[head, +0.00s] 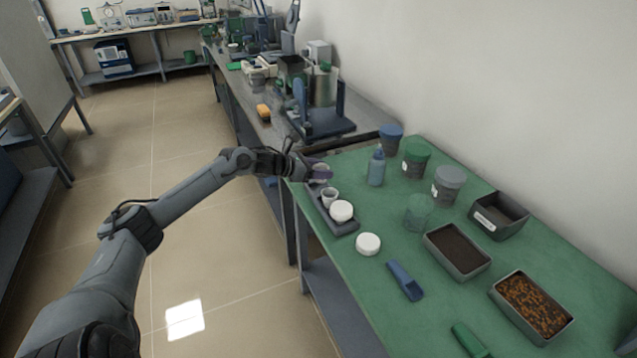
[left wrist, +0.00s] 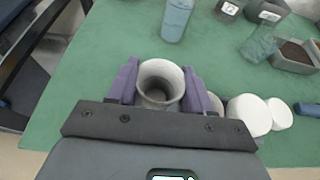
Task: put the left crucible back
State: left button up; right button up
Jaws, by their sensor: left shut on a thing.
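My left gripper (head: 318,171) is over the far left edge of the green table, at the far end of a dark narrow rack (head: 346,228). In the left wrist view its purple fingers (left wrist: 160,88) are closed on both sides of an open, greyish-white crucible (left wrist: 160,70), which is upright. I cannot tell whether its base touches the rack. Next to it in the rack stand a second crucible (head: 329,195) and a white-topped one (head: 341,210). My right gripper is in neither view.
A blue-grey bottle (head: 376,168) and several lidded jars (head: 448,184) stand right of the gripper. A clear beaker (head: 418,213), a dark-filled tray (head: 457,251), a brown-filled tray (head: 531,306) and a blue scoop (head: 405,281) are nearer. Bare green table lies between them.

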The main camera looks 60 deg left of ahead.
aim_at(319, 181)
pick_arm(q)
jog(key=shift+s+a+f, duration=0.15)
jog(key=shift+a+f, duration=0.05)
jog(key=shift+f, duration=0.05)
notch_tip(319, 181, down, 4)
jog(key=shift+r+b, duration=0.2)
jog(key=shift+b, duration=0.5)
jog(key=shift+f, duration=0.1)
jog(key=shift+f, duration=0.15)
jog(key=o, duration=0.8)
